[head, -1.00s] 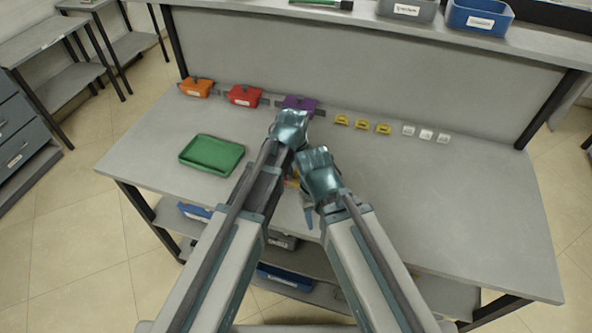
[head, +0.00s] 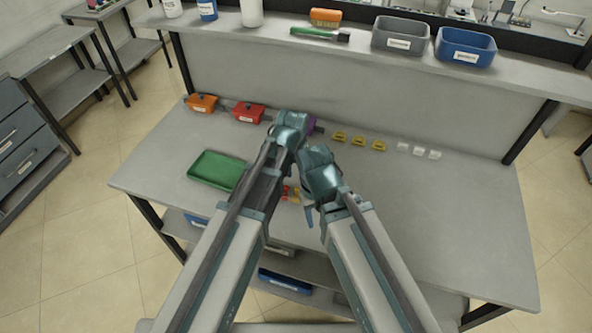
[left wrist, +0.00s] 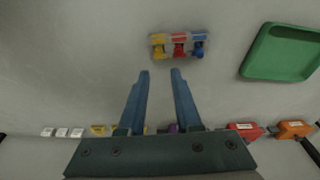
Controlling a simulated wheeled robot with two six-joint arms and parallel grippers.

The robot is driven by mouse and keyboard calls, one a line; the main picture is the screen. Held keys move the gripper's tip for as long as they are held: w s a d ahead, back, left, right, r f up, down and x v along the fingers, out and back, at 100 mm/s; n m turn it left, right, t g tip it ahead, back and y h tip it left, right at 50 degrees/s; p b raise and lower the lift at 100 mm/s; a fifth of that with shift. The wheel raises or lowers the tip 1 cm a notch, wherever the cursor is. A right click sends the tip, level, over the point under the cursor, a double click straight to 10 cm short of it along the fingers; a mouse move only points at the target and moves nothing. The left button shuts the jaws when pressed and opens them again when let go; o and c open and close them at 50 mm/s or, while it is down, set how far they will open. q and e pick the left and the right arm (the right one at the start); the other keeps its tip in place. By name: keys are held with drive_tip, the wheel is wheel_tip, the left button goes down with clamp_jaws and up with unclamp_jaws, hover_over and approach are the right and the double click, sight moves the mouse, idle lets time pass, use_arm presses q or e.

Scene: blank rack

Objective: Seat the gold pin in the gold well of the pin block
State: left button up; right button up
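A small grey block with yellow, red and blue parts (left wrist: 180,45) lies on the table ahead of my left fingertips in the left wrist view. It looks like the pin block. In the head view only a bit of its red and yellow (head: 291,193) shows between my arms. I cannot tell a gold pin or an empty gold well apart at this size. My left gripper (left wrist: 161,73) is open, its two fingers apart with nothing between them. In the head view its hand (head: 290,132) hides its fingers. My right gripper (head: 309,213) is beside it; its opening is hidden.
A green tray (head: 216,169) lies left of my arms. Along the table's back stand orange (head: 203,103), red (head: 249,112) and partly hidden purple (head: 312,124) boxes, then small yellow (head: 358,141) and white (head: 418,151) pieces. The table's right side (head: 450,210) is clear.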

use_arm(q)
drive_tip(key=shift+s+r+p, duration=0.2)
drive_tip(key=shift+r+p, duration=0.5)
drive_tip(key=shift+r, duration=0.55)
use_arm(e)
wheel_tip(320, 180, up, 2)
drive_tip(key=shift+r, duration=0.25)
